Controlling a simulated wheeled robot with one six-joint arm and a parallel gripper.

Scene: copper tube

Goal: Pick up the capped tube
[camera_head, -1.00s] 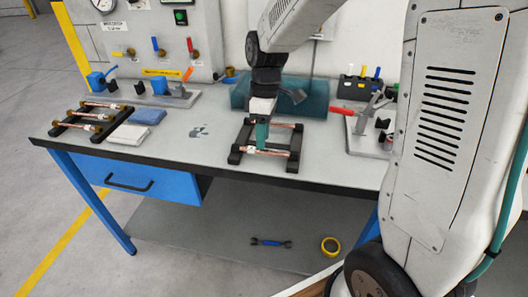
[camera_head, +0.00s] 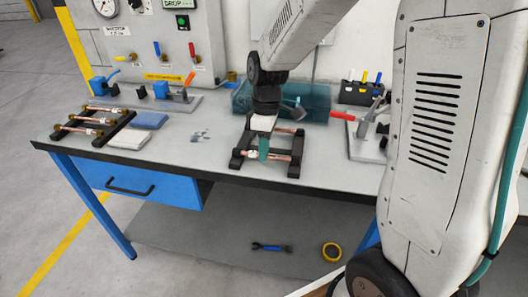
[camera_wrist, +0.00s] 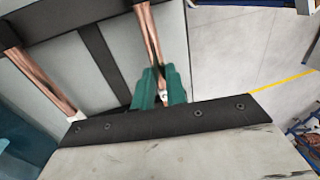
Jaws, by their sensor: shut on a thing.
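A copper tube (camera_head: 281,158) lies across the front of the black rack (camera_head: 294,168) at the middle of the bench. My gripper (camera_head: 263,157) is over this front tube, with its teal fingers down around it. In the wrist view the fingers of my gripper (camera_wrist: 160,92) are shut on the copper tube (camera_wrist: 149,32), which runs up out of the picture. A small pale piece shows between the fingertips. A second tube (camera_wrist: 42,80), with a white end, lies apart at the left. I cannot tell whether the held tube has left the rack.
Another rack (camera_head: 72,132) with several copper tubes stands at the left, beside a blue cloth (camera_head: 149,120) and a white cloth (camera_head: 130,139). A teal bin (camera_head: 315,103) stands behind my gripper. A red-handled fixture (camera_head: 368,135) stands at the right.

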